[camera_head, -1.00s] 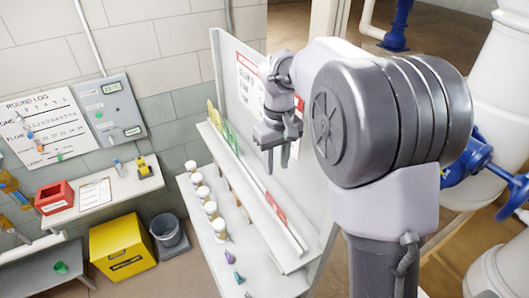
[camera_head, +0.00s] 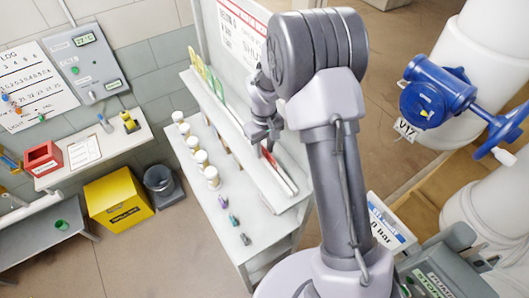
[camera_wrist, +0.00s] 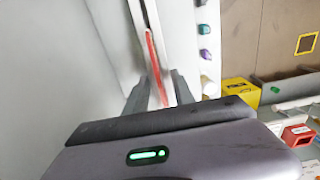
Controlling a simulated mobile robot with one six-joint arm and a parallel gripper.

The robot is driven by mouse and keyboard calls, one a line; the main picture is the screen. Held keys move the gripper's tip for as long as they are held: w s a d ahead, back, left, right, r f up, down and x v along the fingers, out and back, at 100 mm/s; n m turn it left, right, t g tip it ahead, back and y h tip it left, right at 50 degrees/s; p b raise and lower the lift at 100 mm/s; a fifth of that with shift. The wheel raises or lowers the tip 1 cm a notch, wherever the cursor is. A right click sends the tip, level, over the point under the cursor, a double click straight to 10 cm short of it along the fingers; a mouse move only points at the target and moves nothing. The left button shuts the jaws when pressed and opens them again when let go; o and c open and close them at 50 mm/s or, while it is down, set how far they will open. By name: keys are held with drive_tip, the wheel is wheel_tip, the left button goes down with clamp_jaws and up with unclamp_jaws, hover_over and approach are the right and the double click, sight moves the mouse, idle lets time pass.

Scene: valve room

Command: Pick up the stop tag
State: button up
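The stop tag appears to be the thin red piece (camera_head: 268,158) standing along the narrow ledge of the white rack. It is partly hidden by my gripper in the head view. In the wrist view the red piece (camera_wrist: 155,62) shows nearly edge-on as a narrow strip, its near end between my two fingers. My gripper (camera_head: 263,138) is just above the ledge, pointing down. In the wrist view my gripper (camera_wrist: 158,88) has its fingers apart, one on each side of the strip. I see no clear contact.
Yellow and green tags (camera_head: 210,78) stand at the ledge's far end. White-lidded jars (camera_head: 201,160) and small coloured items (camera_head: 233,220) line the lower shelf. A white sign panel (camera_head: 237,35) rises behind the ledge. A blue valve (camera_head: 440,95) is at right.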

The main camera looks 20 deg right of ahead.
clamp_jaws()
drive_tip(key=shift+r, duration=0.1)
